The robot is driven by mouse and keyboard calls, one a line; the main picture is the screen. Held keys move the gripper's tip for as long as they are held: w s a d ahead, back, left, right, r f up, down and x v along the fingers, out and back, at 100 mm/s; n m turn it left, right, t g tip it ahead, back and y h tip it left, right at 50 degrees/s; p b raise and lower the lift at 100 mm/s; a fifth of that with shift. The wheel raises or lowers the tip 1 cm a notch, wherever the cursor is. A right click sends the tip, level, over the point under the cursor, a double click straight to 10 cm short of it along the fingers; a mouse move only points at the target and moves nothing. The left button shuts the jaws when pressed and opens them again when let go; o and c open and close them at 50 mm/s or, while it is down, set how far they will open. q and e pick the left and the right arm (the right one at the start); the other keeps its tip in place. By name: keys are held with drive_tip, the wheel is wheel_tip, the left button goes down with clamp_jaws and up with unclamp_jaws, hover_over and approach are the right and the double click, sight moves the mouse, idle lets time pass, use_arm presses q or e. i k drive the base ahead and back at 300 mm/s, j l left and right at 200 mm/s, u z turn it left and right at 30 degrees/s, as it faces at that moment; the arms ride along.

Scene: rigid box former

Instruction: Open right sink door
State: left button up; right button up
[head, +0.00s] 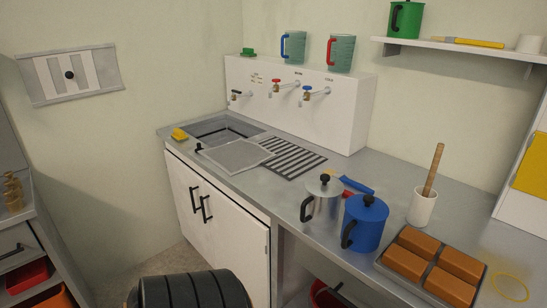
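The sink cabinet has two white doors under the counter in the head view. The right sink door (238,242) looks shut, flush with the cabinet front. Its black bar handle (206,209) stands upright near the seam between the doors. The left sink door (182,193) also looks shut, with its own black handle (194,200) close beside the other. The lower part of the right door is partly hidden by a black ribbed shape at the bottom of the picture. Neither of my grippers can be made out.
The grey counter (285,194) above the doors holds a sink (212,128), a silver jug (322,205), a blue jug (366,225) and a tray of brown blocks (384,268). A shelf unit with red bins (28,277) stands at the left. Floor shows between it and the cabinet.

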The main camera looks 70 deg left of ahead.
sight(241, 242)
drive_tip(key=u, duration=2.45)
